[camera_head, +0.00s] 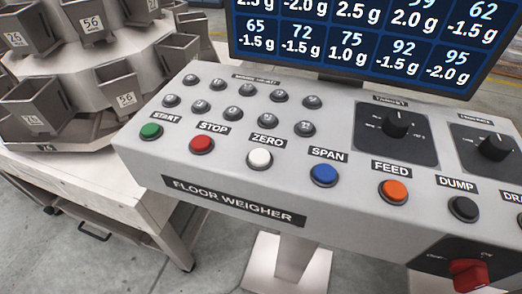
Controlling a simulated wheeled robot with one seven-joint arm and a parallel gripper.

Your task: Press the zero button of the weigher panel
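The weigher panel (227,196) is a light grey sloped console marked FLOOR WEIGHER, across the middle and right of the head view. The zero button (260,158) is a white round cap under the ZERO label, raised from the panel. A red STOP button (201,144) sits to its left and a blue SPAN button (323,173) to its right. Nothing covers or touches the zero button. My gripper is not in this view.
The row also holds a green START button (151,131), an orange FEED button (396,190) and a black DUMP button (463,208). A screen (365,40) stands behind the panel. A red rotary switch (468,275) is low right. The multi-bucket weigher (75,75) stands left.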

